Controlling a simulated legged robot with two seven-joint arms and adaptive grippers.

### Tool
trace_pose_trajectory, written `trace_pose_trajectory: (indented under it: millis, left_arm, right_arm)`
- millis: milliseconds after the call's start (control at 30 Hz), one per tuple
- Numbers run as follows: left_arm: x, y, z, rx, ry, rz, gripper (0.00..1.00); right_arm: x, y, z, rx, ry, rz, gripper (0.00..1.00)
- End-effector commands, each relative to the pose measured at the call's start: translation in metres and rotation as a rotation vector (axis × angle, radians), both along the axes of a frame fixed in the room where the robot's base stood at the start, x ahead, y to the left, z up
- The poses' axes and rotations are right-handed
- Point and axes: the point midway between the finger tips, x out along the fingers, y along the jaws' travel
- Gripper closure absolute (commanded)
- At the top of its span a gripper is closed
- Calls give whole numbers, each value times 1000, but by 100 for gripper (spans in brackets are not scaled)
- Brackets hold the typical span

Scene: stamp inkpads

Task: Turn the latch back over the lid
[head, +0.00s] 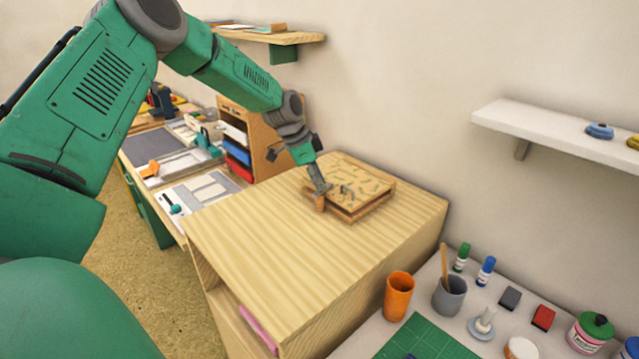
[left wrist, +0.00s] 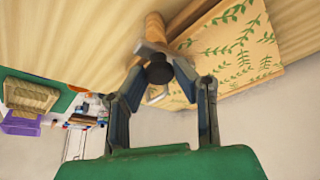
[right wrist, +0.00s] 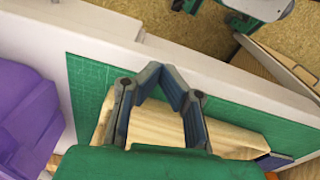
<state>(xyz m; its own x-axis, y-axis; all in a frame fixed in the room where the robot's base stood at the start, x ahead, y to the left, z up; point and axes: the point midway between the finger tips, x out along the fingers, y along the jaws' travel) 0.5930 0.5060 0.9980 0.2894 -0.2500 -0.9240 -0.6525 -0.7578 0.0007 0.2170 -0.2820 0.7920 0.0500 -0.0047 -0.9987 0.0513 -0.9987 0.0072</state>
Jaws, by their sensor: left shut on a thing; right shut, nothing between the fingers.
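A flat wooden box with a leaf-patterned lid (head: 356,180) sits on the wooden cabinet top; the lid also shows in the left wrist view (left wrist: 240,45). My left gripper (head: 320,190) is at the box's near-left corner, fingers pointing down. It is shut on the latch, a small wooden piece (head: 320,203) that stands at the lid's edge; it shows past the fingertips in the left wrist view (left wrist: 155,27). The fingers hide part of it, so its exact angle is unclear. My right gripper (right wrist: 165,75) is shut and empty, away from the box.
The striped cabinet top (head: 270,240) is clear around the box. An orange cup (head: 398,296), a grey cup (head: 449,296) and a green cutting mat (head: 425,342) are on the lower white table at right. A wooden organizer (head: 262,145) stands behind the left arm.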

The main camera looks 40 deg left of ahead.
Motion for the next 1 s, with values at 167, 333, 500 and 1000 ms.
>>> trace_pose_trajectory:
  millis: [167,333,500,1000]
  left_arm:
    - [0,4,-2,3,0,-91,100]
    - [0,4,-2,4,0,-144,100]
    - [0,4,-1,4,0,-169,100]
    - [1,3,-1,4,-1,-174,56]
  right_arm:
    - [0,0,-5,0,0,0,100]
    - [0,0,-6,0,0,0,100]
    - [0,0,-7,0,0,0,100]
    - [0,0,-7,0,0,0,100]
